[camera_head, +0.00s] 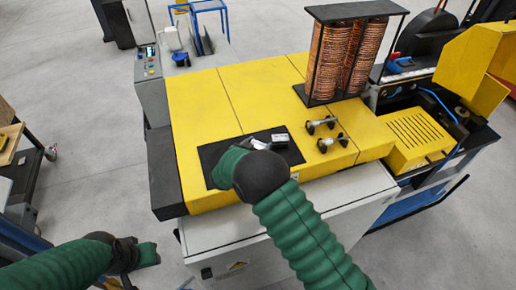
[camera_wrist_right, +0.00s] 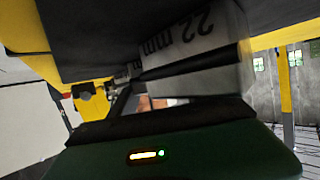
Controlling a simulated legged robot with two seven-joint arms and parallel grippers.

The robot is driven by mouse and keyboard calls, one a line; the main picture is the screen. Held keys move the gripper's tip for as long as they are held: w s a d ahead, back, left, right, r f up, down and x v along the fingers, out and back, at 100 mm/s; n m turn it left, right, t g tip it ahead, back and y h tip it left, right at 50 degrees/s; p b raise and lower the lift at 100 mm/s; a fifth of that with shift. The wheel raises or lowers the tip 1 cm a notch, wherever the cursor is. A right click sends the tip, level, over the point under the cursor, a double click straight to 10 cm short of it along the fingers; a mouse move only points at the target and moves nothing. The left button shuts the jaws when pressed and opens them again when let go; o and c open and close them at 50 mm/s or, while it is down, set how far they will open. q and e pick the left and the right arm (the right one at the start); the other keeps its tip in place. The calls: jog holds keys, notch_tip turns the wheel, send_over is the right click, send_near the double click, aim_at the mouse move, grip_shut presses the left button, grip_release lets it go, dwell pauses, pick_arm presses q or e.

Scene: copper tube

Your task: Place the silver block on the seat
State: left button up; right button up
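A small silver block (camera_head: 280,139) lies on the black mat (camera_head: 210,158) on the yellow machine top. My right gripper (camera_head: 258,145) is low over the mat, just left of this block; my dark wrist partly hides its fingers. In the right wrist view, a grey metal block marked "22 mm" (camera_wrist_right: 205,32) is very close in front of the gripper. Another pale metal surface (camera_wrist_right: 195,84) shows below it, and I cannot tell whether the fingers grip it. My left gripper (camera_head: 148,254) is away from the machine at lower left. I cannot identify the seat with certainty.
Two small metal clamp-like parts (camera_head: 320,124) (camera_head: 333,142) stand right of the mat. A black rack with copper coils (camera_head: 350,55) stands behind them. A slotted yellow cover (camera_head: 418,135) is at right. The yellow top behind the mat (camera_head: 225,95) is clear.

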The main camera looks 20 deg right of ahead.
jog(key=c, duration=0.5)
jog(key=shift+a, duration=0.15)
grip_shut()
jog(key=shift+r, duration=0.15)
jog(key=shift+r, duration=0.1)
